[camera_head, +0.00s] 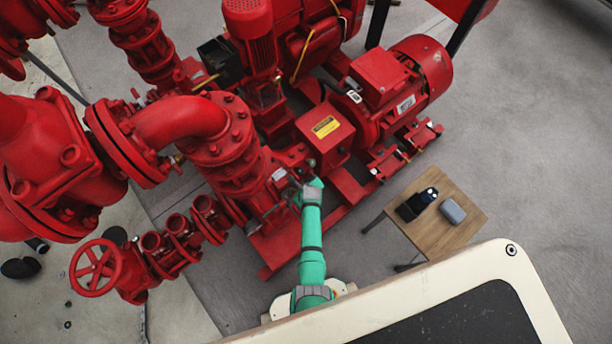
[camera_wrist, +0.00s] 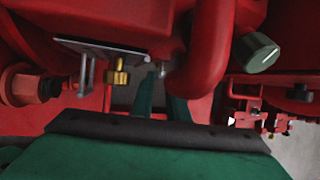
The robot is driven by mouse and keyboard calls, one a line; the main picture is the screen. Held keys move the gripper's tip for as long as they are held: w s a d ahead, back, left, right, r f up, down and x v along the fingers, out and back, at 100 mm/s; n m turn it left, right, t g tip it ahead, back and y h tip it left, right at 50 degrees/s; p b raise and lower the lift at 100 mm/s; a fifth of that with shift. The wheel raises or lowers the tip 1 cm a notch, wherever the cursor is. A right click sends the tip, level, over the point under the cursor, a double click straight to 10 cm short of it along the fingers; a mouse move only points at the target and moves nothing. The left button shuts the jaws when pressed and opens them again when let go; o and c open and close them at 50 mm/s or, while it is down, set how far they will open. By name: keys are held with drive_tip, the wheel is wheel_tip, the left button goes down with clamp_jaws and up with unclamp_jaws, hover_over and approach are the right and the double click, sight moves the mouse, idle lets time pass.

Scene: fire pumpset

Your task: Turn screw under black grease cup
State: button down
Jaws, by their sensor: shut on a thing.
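My gripper (camera_wrist: 160,84) reaches in among the red pump parts, its two green fingers close together. The fingers are shut on a small grey metal piece (camera_wrist: 160,69), which looks like the screw. Its shape is mostly hidden by the fingers and shadow. A brass fitting (camera_wrist: 117,76) is just left of the fingertips, apart from them. A dark grey-green capped cylinder (camera_wrist: 258,52) is at the upper right; I cannot tell whether it is the black grease cup. In the head view my green arm reaches to the pump's near side, and the fingertips are too small to make out.
A red curved pipe (camera_wrist: 212,50) stands close on the right of the fingers. A metal plate (camera_wrist: 100,48) overhangs on the left. The red motor (camera_head: 400,80) and a small wooden table (camera_head: 450,225) lie to the right. A red handwheel (camera_head: 96,268) is at the lower left.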

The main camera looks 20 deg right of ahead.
drive_tip(key=shift+a+h, duration=0.15)
drive_tip(key=shift+h, duration=0.25)
drive_tip(key=c, duration=1.7)
unclamp_jaws()
drive_tip(key=shift+v, duration=5.35)
drive_tip(key=shift+s, duration=0.15)
